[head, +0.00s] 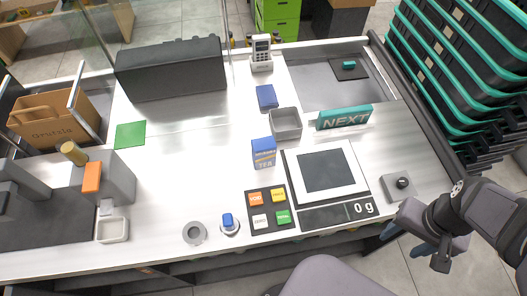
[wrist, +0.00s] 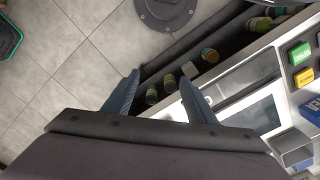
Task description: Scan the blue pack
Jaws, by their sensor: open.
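A blue box with a yellow band and white lettering (head: 263,154) stands upright on the counter, left of the scale. Part of a blue box shows at the right edge of the wrist view (wrist: 311,112). A smaller plain blue pack (head: 267,97) lies behind it, near the grey tray. I cannot tell which one the task means. A handheld device with a keypad (head: 261,48) stands in a white cradle at the back. My gripper (head: 425,250) is off the counter's front right edge, open and empty, far from both packs. Its two fingers show in the wrist view (wrist: 160,78).
The scale (head: 327,170) reads 0 g, with a button pad (head: 270,210) at its left. A grey open tray (head: 286,123), a NEXT sign (head: 344,117) and a knob box (head: 402,184) stand nearby. Stacked baskets (head: 455,70) are at right.

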